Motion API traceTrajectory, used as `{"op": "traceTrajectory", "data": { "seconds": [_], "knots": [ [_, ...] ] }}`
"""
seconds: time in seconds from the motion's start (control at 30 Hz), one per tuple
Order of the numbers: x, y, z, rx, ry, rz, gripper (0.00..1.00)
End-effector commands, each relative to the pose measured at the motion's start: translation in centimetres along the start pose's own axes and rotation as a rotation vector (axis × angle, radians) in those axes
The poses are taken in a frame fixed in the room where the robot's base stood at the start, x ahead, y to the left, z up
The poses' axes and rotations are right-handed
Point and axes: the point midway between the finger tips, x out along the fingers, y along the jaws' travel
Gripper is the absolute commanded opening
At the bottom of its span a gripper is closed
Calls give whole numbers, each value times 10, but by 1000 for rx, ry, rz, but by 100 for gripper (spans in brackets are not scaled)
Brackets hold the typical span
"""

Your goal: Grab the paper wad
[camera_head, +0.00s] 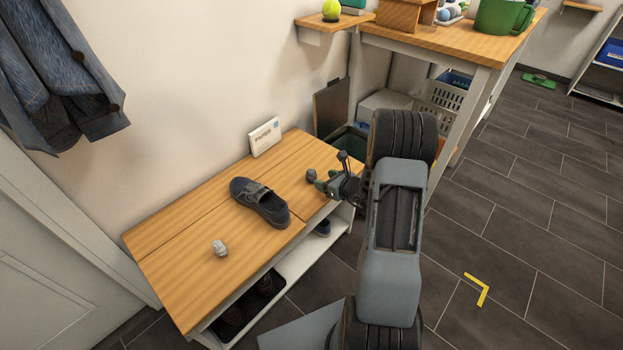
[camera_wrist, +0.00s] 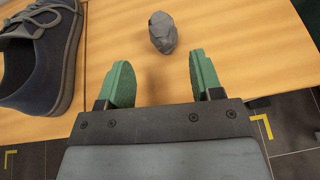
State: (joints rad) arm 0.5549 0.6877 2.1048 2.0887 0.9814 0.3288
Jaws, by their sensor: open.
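Two small crumpled-looking lumps lie on the wooden bench (camera_head: 185,290). A grey lump (camera_head: 311,175) lies near its right end; it also shows in the wrist view (camera_wrist: 162,32). A paler, whitish lump (camera_head: 220,247), which looks like a paper wad, lies nearer the front left. I cannot tell for sure which is the paper wad. My gripper (camera_head: 327,175) is open and empty at the bench's right edge. In the wrist view its green fingers (camera_wrist: 160,75) point at the grey lump, which is just beyond the tips, roughly centred between them.
A dark blue shoe (camera_head: 260,202) lies between the two lumps; in the wrist view it is left of my fingers (camera_wrist: 45,55). A white paper box (camera_head: 265,137) stands at the wall. More shoes are on the shelf below. A taller table (camera_head: 440,42) stands behind right.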

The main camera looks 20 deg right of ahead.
Motion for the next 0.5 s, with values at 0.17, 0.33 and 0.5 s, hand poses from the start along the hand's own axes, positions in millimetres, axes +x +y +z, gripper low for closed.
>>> {"op": "traceTrajectory", "data": {
  "seconds": [0.17, 0.33, 0.5],
  "knots": [
    [22, 1, -1, -2, 1, 2, 60],
    [30, 0, 0, -1, 1, 2, 60],
    [49, -2, -1, -4, 0, 4, 60]
  ]
}}
